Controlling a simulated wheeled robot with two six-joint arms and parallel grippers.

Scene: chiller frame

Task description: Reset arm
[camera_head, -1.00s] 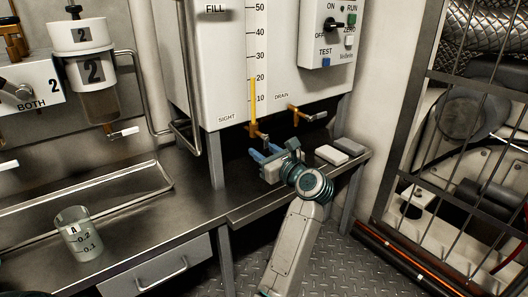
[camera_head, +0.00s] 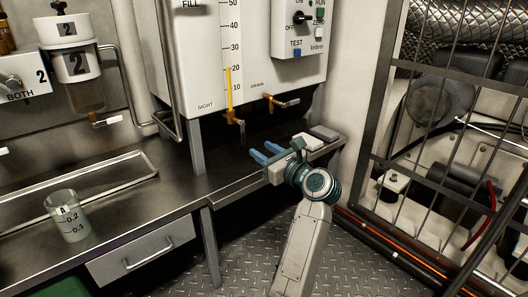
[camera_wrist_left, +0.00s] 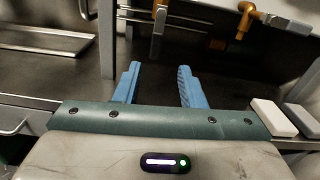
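My left gripper (camera_head: 265,152) has two blue fingers and is over the front part of the steel bench, below and to the right of the sight-gauge valve. In the left wrist view its fingers (camera_wrist_left: 158,70) are spread apart with nothing between them. My left arm reaches up from the bottom of the head view. My right gripper is not in view.
A white tank (camera_head: 205,75) with a brass sight valve (camera_head: 235,119) and drain valve (camera_head: 275,101) hangs over the bench. A beaker (camera_head: 68,216) stands at left. A barred cage (camera_head: 450,130) is at right.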

